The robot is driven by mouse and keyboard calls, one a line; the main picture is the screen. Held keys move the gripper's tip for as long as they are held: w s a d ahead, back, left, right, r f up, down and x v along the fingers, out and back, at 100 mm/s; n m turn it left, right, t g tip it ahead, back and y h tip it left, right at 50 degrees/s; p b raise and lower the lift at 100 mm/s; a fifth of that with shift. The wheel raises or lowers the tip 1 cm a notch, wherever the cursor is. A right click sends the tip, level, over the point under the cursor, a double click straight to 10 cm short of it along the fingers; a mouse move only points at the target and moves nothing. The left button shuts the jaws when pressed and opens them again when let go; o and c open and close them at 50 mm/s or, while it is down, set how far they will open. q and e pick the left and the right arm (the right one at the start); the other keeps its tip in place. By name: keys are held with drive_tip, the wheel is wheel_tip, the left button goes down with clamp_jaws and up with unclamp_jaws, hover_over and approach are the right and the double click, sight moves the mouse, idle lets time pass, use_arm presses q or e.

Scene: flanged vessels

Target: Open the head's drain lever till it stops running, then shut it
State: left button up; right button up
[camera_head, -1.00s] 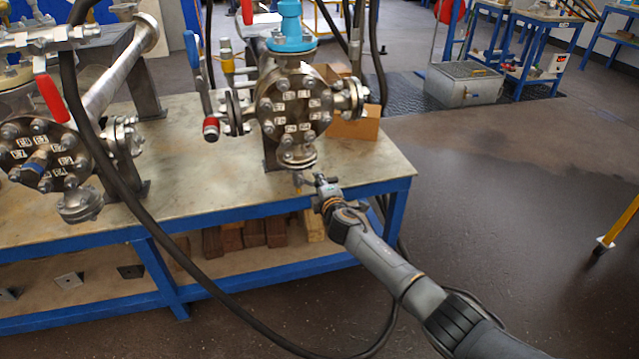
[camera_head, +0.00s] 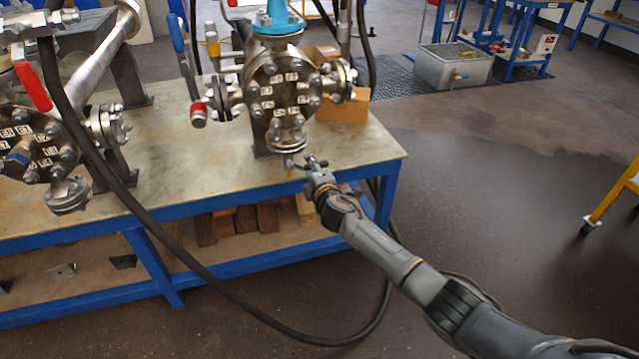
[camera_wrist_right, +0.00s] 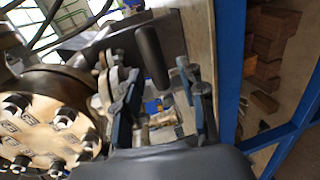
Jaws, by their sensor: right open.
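The vessel head (camera_head: 283,92) is a round bolted flange with white number labels, standing on the bench. A small bottom flange (camera_head: 287,140) hangs under it. My right gripper (camera_head: 304,163) is open just below and in front of that flange. In the right wrist view, the two fingers (camera_wrist_right: 160,98) stand apart. A dark, rounded lever-like bar (camera_wrist_right: 151,57) shows between and beyond the fingertips, apparently the drain lever; I cannot tell whether they touch it. The bolted head (camera_wrist_right: 45,125) fills the left of that view. Any flow from the drain cannot be made out. My left gripper is not in view.
A second flanged vessel (camera_head: 38,150) with a red lever (camera_head: 33,87) stands at left. A red-ended handle (camera_head: 198,115) is beside the head. A black hose loops in front of the bench (camera_head: 225,180).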

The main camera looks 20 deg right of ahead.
drive_tip(key=s+r, duration=0.1)
drive_tip(key=s, duration=0.9)
drive_tip(key=shift+s+d+r, duration=0.15)
drive_tip(key=shift+r, duration=0.25)
